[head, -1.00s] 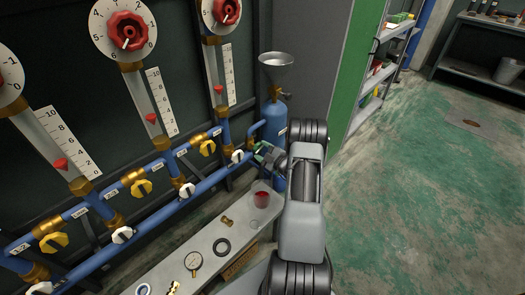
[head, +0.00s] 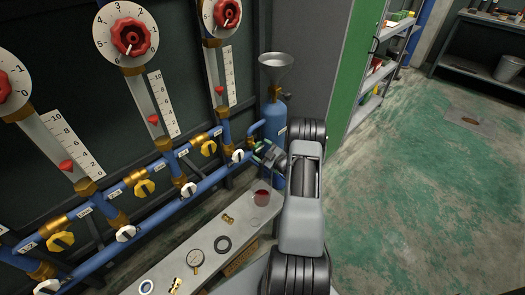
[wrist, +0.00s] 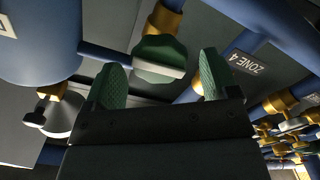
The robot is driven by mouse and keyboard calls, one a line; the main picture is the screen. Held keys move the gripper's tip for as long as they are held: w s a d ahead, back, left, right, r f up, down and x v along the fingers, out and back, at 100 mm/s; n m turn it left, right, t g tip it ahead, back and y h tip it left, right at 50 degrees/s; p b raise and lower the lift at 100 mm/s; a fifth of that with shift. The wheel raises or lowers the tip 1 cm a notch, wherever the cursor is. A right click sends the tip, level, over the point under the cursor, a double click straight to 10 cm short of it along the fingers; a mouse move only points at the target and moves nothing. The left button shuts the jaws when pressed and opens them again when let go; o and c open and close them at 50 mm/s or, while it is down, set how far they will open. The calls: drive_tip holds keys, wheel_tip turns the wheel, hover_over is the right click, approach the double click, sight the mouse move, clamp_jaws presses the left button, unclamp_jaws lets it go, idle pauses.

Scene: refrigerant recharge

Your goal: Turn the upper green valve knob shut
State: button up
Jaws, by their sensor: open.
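The green valve knob (wrist: 158,58) shows in the wrist view on a brass fitting of a blue pipe, with a pale bar across its face. My gripper (wrist: 163,66) is open, one green ribbed finger on each side of the knob. In the head view my gripper (head: 264,152) is at the right end of the pipe rack, in front of the blue cylinder. The knob cannot be made out there.
The blue cylinder (head: 273,120) with a funnel (head: 275,66) stands close to my gripper. Yellow and white valve handles line the blue pipes to the left. Open floor lies at right.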

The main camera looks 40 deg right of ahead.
drive_tip(key=shift+s, duration=0.15)
drive_tip(key=s+d+p, duration=0.1)
drive_tip(key=s+p, duration=0.1)
drive_tip(key=s, duration=0.4)
drive_tip(key=shift+s+d, duration=0.15)
drive_tip(key=shift+s, duration=0.15)
idle(0.4)
